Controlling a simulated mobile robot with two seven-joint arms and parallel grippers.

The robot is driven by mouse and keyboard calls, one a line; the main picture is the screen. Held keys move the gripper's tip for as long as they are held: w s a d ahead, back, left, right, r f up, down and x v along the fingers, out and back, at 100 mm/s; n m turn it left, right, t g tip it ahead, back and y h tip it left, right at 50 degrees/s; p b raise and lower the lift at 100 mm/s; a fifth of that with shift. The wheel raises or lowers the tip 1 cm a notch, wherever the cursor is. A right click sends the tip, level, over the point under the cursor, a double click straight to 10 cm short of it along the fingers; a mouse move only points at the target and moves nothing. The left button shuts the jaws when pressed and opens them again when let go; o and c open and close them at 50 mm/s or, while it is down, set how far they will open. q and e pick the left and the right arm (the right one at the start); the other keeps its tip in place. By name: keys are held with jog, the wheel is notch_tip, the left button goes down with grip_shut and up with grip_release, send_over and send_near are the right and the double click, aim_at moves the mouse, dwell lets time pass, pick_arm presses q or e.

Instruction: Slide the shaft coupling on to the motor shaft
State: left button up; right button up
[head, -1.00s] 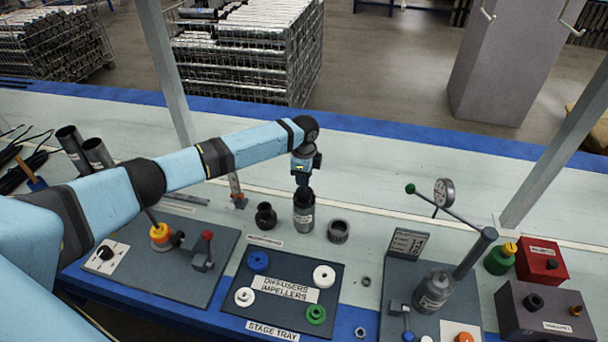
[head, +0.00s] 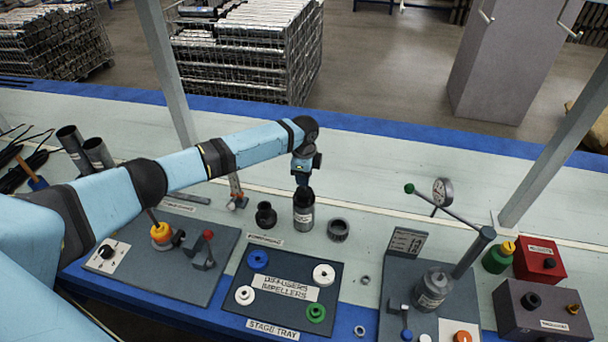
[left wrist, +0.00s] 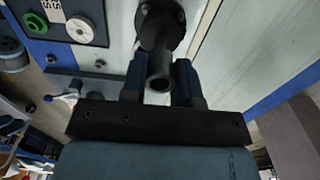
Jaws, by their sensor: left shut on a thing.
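The motor (head: 303,221) is a grey labelled cylinder standing upright on the bench behind the stage tray. Its dark round flange (left wrist: 172,40) shows in the left wrist view. My left gripper (head: 303,184) points down directly over the motor's top. In the left wrist view my left gripper (left wrist: 160,84) has its two fingers shut on the shaft coupling (left wrist: 160,70), a small dark tube with an open end. The coupling lines up with the flange, and the shaft itself is hidden. I cannot tell how far the coupling sits on it. My right gripper is not in view.
A black fitting (head: 266,215) stands close left of the motor, and a dark ring (head: 338,230) close right. The stage tray (head: 240,318) with coloured impellers lies in front. A lever press (head: 468,258) stands at the right. The bench behind is clear.

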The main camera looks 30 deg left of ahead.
pick_arm(q)
jog(key=shift+p, duration=0.45)
jog(key=shift+f+b, duration=0.7)
jog(key=shift+f, duration=0.65)
jog(key=o, duration=1)
jog(key=shift+o, duration=0.2)
notch_tip(320, 180, up, 14)
jog(key=shift+f, duration=0.15)
dwell(0.7)
